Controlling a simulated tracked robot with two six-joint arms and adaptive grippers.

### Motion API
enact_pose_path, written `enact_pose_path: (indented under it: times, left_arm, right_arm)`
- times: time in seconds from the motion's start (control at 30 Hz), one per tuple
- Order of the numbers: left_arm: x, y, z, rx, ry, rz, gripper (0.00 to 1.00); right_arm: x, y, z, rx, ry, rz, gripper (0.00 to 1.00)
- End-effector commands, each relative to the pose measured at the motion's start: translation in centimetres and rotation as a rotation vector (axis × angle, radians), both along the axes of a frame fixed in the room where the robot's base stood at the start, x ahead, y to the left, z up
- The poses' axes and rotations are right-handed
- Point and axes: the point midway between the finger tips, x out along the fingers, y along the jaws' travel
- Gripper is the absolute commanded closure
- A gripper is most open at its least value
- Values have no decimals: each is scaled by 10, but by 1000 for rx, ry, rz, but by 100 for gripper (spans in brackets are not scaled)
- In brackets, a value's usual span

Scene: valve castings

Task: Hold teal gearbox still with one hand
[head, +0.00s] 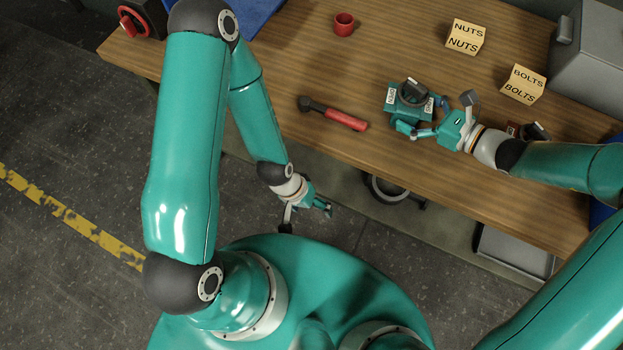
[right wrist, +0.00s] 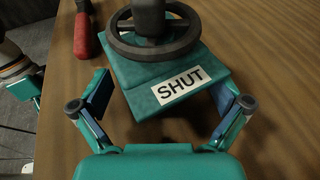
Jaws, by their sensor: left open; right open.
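The teal gearbox (head: 403,101) stands on the wooden bench with a dark handwheel on top and white labels on its sides. In the right wrist view the gearbox (right wrist: 150,75) shows a label reading SHUT, facing my gripper. My right gripper (head: 416,117) is open at the gearbox. In the right wrist view its fingers (right wrist: 162,103) stand on either side of the near part of the gearbox, the left one apart from it; whether the right one touches, I cannot tell. My left gripper (head: 309,215) is open and empty, low in front of the bench edge.
A red-handled hammer (head: 345,119) lies left of the gearbox on the bench (head: 290,60). A red cup (head: 344,24), a NUTS box (head: 465,37) and a BOLTS box (head: 522,84) stand further back. A grey metal case (head: 590,55) is at the back right.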

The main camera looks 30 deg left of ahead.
Motion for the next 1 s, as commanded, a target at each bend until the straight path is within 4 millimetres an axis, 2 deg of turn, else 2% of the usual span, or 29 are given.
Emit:
enact_pose_path:
  times: [0.33, 0.6, 1.0]
  left_arm:
    - [0, 0, -1, 0, 0, 0, 13]
    - [0, 0, -1, 0, 0, 0, 13]
    - [0, 0, -1, 0, 0, 0, 13]
  right_arm:
    - [1, 3, 0, 0, 0, 0, 0]
    - [1, 3, 0, 0, 0, 0, 41]
    - [1, 2, 0, 0, 0, -1, 41]
